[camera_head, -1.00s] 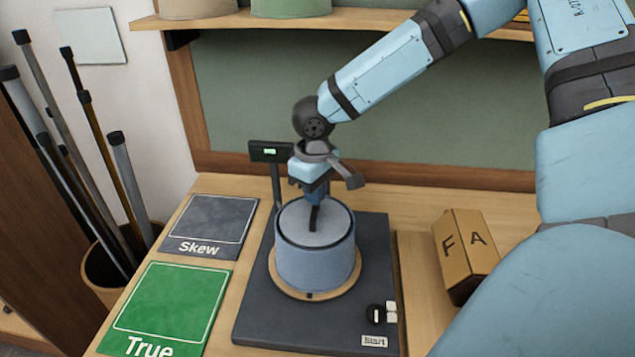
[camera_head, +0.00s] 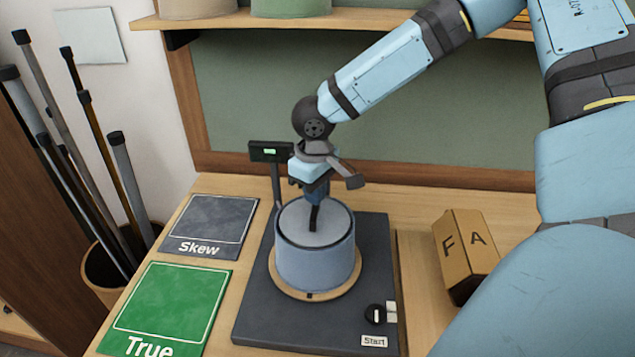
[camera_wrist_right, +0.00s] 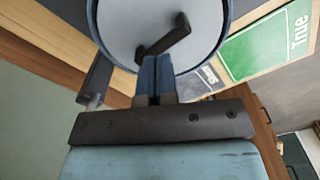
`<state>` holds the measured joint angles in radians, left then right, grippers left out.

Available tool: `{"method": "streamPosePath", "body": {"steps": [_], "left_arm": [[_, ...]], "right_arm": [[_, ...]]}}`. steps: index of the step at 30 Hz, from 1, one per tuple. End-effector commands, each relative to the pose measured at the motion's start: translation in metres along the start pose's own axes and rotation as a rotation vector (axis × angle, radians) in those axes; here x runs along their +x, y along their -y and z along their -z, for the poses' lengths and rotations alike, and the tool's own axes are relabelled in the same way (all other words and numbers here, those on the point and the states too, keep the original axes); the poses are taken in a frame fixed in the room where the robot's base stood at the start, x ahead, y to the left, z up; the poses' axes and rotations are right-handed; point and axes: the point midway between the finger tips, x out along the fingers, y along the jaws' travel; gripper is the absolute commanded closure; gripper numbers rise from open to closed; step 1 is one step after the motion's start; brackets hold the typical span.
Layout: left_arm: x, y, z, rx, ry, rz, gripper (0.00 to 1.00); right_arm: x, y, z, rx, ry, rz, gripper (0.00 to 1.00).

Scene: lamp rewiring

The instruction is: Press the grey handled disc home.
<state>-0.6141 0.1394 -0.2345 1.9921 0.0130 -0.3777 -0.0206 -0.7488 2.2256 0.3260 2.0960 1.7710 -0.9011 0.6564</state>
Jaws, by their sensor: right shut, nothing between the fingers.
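The grey disc (camera_head: 334,234) with a dark bar handle (camera_head: 314,217) lies in the top of a blue-grey drum (camera_head: 318,265), slightly below its rim. The drum stands on a round wooden base on a dark plate. My right gripper (camera_head: 317,204) is shut and empty, pointing down at the disc beside the handle. In the right wrist view its closed fingertips (camera_wrist_right: 158,62) are at the near edge of the disc (camera_wrist_right: 122,25), close to one end of the handle (camera_wrist_right: 163,35). I cannot tell whether they touch. My left gripper is not in view.
A dark plate (camera_head: 258,318) carries a knob (camera_head: 376,313) and a Start label. A small display (camera_head: 270,151) stands behind the drum. Skew (camera_head: 211,222) and True (camera_head: 168,305) mats lie left. A cardboard box (camera_head: 465,250) sits right. A shelf (camera_head: 350,27) runs above.

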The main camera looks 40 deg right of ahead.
Motion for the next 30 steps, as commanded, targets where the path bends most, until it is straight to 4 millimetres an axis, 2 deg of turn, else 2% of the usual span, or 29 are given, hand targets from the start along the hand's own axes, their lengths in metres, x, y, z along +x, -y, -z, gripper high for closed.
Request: {"method": "streamPosePath", "body": {"steps": [14, 30], "left_arm": [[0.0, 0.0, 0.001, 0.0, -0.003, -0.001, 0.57], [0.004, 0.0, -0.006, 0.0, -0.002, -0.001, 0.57]], "right_arm": [[0.0, 0.0, 0.0, 0.0, 0.0, 0.0, 1.0], [0.011, 0.0, 0.0, 0.0, 0.0, 0.0, 1.0]]}}
